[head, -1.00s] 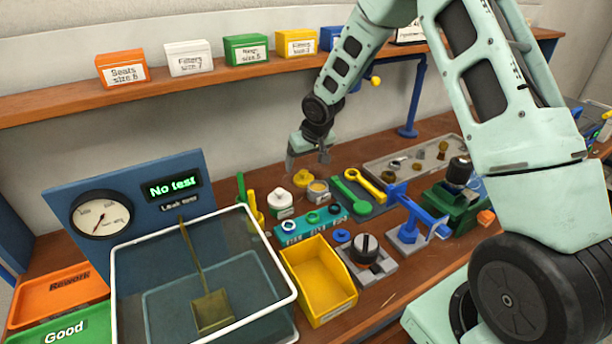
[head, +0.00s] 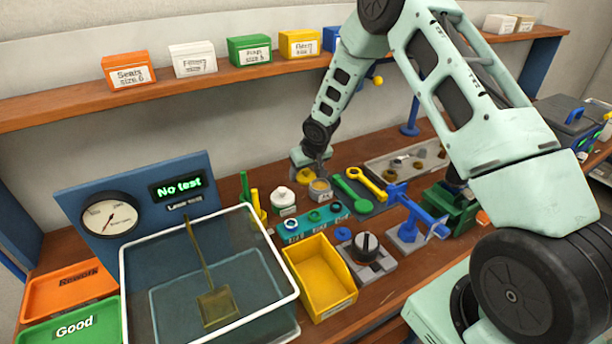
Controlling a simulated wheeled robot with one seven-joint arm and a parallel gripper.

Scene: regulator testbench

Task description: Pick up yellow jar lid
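The yellow jar lid (head: 304,177) lies low on the bench, partly hidden by my gripper. My gripper (head: 309,174) is right above it, pointing down, with its fingers apart; the right finger shows just right of the lid, and the left finger is hard to make out. I see no clear grip on the lid. An open jar with a yellowish top and grey label (head: 320,190) stands close beside the lid on the right, near the right finger. A white jar with a white lid (head: 283,200) stands to the left.
A teal block with rings (head: 312,222), a yellow bin (head: 322,280) and a clear-walled tank (head: 165,310) are in front. A green wrench (head: 350,192), a yellow wrench (head: 369,183) and a grey tray (head: 385,168) lie right. The shelf (head: 200,95) runs behind.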

